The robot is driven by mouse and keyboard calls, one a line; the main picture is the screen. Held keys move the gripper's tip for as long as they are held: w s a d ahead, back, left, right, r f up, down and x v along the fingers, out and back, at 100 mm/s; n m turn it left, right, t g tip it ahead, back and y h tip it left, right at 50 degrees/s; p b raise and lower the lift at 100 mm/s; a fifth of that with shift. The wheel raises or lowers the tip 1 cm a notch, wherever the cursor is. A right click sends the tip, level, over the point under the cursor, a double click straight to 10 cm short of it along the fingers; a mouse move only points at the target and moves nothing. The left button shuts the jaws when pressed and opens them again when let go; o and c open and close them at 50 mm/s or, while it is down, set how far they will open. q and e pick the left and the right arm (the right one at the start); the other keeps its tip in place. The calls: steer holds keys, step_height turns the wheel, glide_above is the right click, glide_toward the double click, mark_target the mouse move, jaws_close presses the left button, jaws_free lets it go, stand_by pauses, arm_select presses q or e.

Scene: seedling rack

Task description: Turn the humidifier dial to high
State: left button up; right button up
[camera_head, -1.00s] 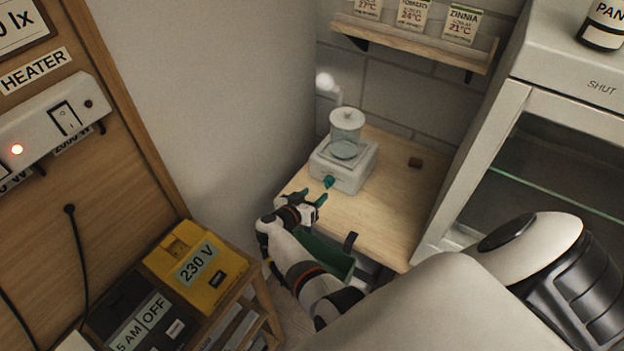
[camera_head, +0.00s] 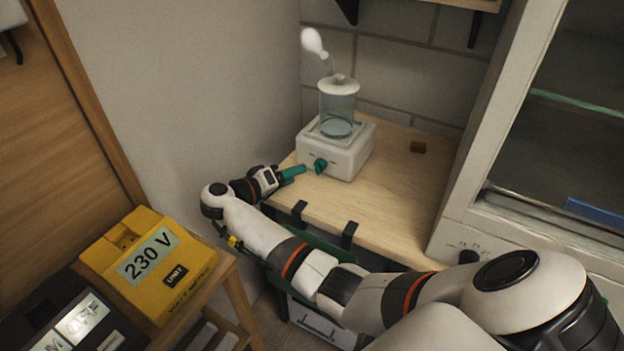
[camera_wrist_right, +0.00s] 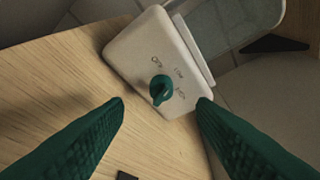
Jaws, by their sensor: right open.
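The humidifier (camera_head: 337,147) is a white box with a clear tank on top, standing on a wooden shelf (camera_head: 385,205); white mist rises from its spout. Its teal dial (camera_head: 320,165) is on the front face. In the right wrist view the dial (camera_wrist_right: 161,90) sits among printed labels; one looks like OFF and one like LOW, the rest is hard to read. My right gripper (camera_head: 302,170) is just left of the dial in the head view. In the wrist view its green fingers (camera_wrist_right: 160,108) are spread wide, with the dial beyond the gap between them, untouched. My left gripper is out of view.
Black clips (camera_head: 349,234) stand on the shelf's front edge. A glass-fronted cabinet (camera_head: 480,190) is at the right. A yellow 230 V box (camera_head: 150,262) is at lower left.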

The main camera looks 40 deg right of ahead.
mark_target(314, 167)
steer(key=shift+d, duration=0.5)
steer(key=x, duration=0.6)
steer(key=shift+d+f+p, duration=0.1)
steer(key=shift+d+p, duration=0.05)
steer(key=shift+p, duration=0.15)
